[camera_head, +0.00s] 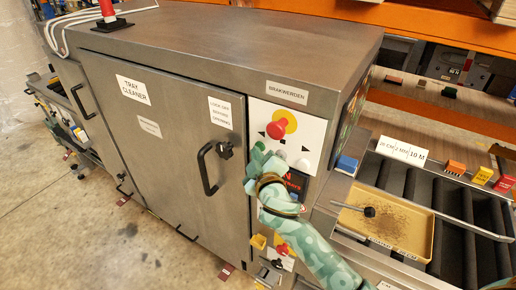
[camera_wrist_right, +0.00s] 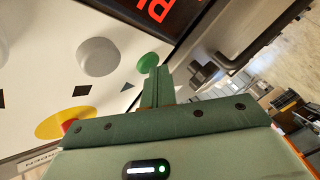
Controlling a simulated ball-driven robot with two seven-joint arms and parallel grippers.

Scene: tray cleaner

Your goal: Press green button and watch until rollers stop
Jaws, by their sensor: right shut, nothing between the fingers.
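The green button (camera_wrist_right: 148,62) sits on the white control panel (camera_wrist_right: 40,60) in the right wrist view. It is largely hidden in the head view, where a small green spot (camera_head: 260,146) shows above my gripper. My right gripper (camera_head: 258,162) is at the panel, shut and empty. In the right wrist view its fingertips (camera_wrist_right: 160,78) are right beside the button; I cannot tell whether they touch it. Dark rollers (camera_head: 455,195) lie on the conveyor at the right; I cannot tell whether they turn. My left gripper is not in view.
The cleaner's door handle (camera_head: 205,168) juts out left of my gripper. A tan tray (camera_head: 345,218) holds brown debris.

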